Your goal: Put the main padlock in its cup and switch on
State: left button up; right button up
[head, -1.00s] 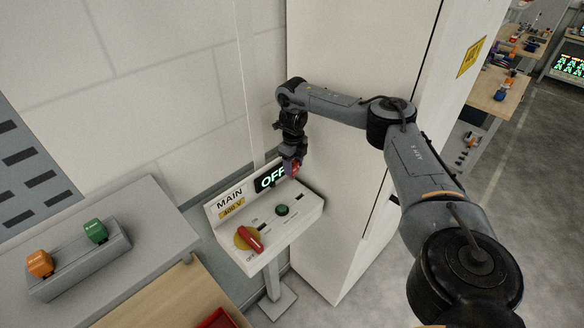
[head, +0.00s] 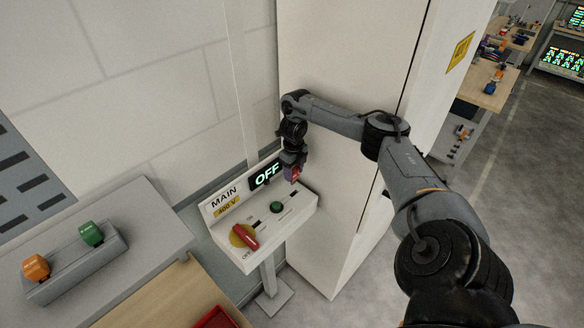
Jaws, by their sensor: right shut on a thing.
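The main switch panel (head: 305,213) is a white sloped box marked MAIN and 400 V. Its display (head: 266,174) reads OFF. A red rotary handle (head: 246,237) on a yellow disc sits at its lower left, and a green button (head: 277,208) sits near its middle. My right gripper (head: 292,169) is shut on a red padlock (head: 292,175) and holds it above the panel's right end, beside the display. The jaws hide part of the padlock. My left gripper is out of view.
A grey holder (head: 78,268) on the table at left carries an orange padlock (head: 36,266) and a green padlock (head: 92,233). A red tray (head: 214,318) shows at the bottom edge. A tall white cabinet (head: 345,210) stands close behind my right arm.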

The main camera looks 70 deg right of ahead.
aim_at(294, 179)
jog(key=shift+f, duration=0.1)
dwell(0.3)
jog(key=shift+s, duration=0.1)
jog(key=shift+f+b, duration=1.05)
jog(key=shift+f, duration=0.95)
jog(key=shift+f, duration=0.1)
jog(key=shift+f, duration=0.15)
